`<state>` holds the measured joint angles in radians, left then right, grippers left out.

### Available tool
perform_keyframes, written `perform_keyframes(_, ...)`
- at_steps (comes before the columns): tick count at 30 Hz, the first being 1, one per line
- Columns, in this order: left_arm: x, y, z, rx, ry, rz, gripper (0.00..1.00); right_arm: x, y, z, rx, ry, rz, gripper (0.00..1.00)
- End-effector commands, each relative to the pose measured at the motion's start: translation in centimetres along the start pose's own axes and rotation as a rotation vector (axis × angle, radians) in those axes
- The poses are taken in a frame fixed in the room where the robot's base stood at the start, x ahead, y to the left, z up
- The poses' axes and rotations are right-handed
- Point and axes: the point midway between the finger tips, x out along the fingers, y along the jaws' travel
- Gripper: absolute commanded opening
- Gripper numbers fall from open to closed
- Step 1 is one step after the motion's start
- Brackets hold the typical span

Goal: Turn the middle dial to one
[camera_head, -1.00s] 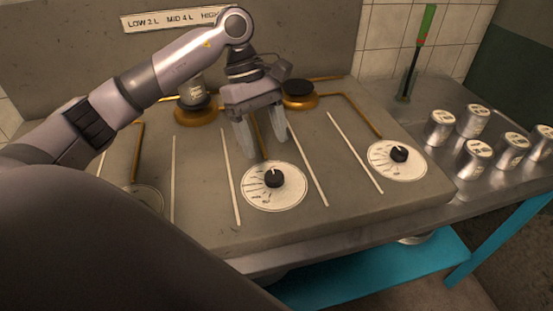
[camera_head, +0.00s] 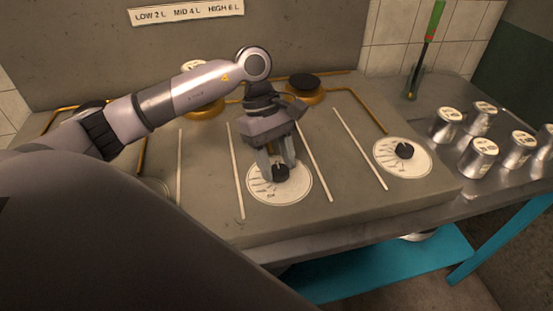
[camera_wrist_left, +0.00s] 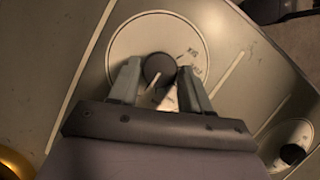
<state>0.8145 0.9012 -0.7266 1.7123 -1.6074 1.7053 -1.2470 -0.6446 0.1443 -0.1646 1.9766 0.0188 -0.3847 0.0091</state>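The middle dial (camera_head: 280,173) is a black knob on a round white marked plate (camera_head: 290,190) on the grey stove top. In the left wrist view the knob (camera_wrist_left: 158,69) sits between my left gripper's fingertips, with a pale pointer line on it. My left gripper (camera_head: 280,168) points down over the dial, one finger on each side of the knob. In the left wrist view the fingers (camera_wrist_left: 158,80) stand apart with small gaps beside the knob, so it looks open. The fingers hide part of the plate's markings. My right gripper is not in view.
The right dial (camera_head: 404,151) sits on its own white plate. Brass burners with black caps (camera_head: 304,83) stand behind. Several silver cans (camera_head: 478,157) and a green-handled tool (camera_head: 433,22) are on the right counter. A sign (camera_head: 185,12) reads LOW 2 L, MID 4 L, HIGH 6 L.

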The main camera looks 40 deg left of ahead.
Motion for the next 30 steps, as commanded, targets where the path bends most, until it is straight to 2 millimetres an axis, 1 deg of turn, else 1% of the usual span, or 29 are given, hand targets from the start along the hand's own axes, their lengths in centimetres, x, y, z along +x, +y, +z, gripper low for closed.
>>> perform_keyframes(1,0.0,0.0,0.0,0.0,0.0,0.0,0.3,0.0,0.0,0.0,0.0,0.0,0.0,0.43)
perform_keyframes(2,0.0,0.0,0.0,0.0,0.0,0.0,0.2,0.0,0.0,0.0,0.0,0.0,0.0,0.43)
perform_keyframes(3,0.0,0.0,0.0,0.0,0.0,0.0,0.13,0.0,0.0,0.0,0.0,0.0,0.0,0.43)
perform_keyframes(10,0.1,-0.1,-0.1,-0.038,0.002,0.018,0.13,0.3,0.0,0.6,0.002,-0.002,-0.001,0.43)
perform_keyframes(17,0.3,-0.3,-0.2,-0.213,0.002,0.091,0.13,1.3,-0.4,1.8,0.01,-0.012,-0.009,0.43)
perform_keyframes(24,0.1,-0.4,-0.1,-0.369,0.002,0.155,0.13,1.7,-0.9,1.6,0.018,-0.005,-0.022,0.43)
perform_keyframes(30,-0.1,-0.4,0.1,-0.406,0.001,0.17,0.13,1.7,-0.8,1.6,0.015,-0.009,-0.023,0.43)
